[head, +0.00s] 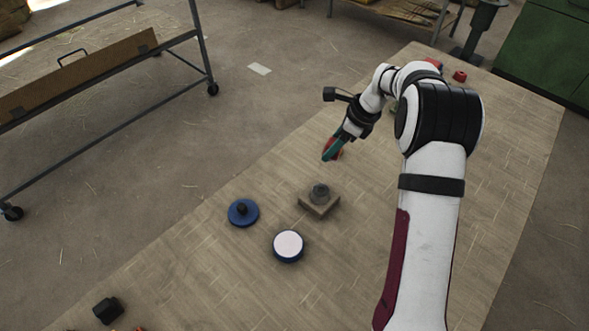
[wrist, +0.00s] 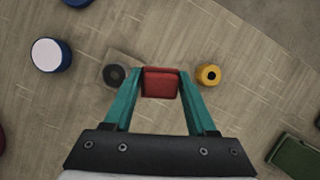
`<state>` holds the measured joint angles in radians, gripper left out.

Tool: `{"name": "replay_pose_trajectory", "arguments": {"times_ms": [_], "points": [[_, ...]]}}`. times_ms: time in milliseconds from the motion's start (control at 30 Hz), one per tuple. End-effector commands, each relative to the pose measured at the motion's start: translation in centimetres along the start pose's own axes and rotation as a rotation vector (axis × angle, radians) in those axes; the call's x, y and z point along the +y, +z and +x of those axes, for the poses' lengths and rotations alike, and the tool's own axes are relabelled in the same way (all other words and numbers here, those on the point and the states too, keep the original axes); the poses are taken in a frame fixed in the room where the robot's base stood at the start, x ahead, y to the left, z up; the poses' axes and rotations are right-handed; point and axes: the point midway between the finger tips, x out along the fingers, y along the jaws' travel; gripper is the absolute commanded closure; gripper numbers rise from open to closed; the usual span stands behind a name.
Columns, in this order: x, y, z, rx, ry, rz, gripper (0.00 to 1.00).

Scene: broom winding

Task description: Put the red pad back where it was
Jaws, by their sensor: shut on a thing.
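The red pad (wrist: 161,84) is a small block held between the two teal fingers of my gripper (wrist: 160,73) in the wrist view. In the head view my gripper (head: 330,154) points down over the table, and a bit of the red pad (head: 337,154) shows beside the teal fingers. The pad appears held above the tabletop, though its exact height is hard to tell. No marked place for the pad can be made out.
On the table (head: 215,275) stand a square block with a grey knob (head: 319,197), a blue disc with a black knob (head: 243,212) and a white-topped blue cylinder (head: 288,246). The wrist view shows a yellow ring-like piece (wrist: 208,75) and a green block (wrist: 297,156).

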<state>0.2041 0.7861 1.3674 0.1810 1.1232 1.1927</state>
Motion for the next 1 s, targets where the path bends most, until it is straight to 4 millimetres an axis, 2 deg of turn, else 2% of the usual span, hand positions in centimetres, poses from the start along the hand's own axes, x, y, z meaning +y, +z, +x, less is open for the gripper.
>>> {"name": "replay_pose_trajectory", "arguments": {"times_ms": [233,400,500,700,1000], "points": [[0.2,4.8,6.9,0.0,0.008,-0.016,0.88],[0.2,7.2,10.1,-0.001,0.005,-0.011,0.88],[0.2,7.5,10.9,-0.001,0.005,-0.01,0.88],[0.3,6.0,14.2,0.0,0.006,-0.008,0.88],[0.2,5.9,14.4,-0.001,0.004,-0.009,0.88]]}}
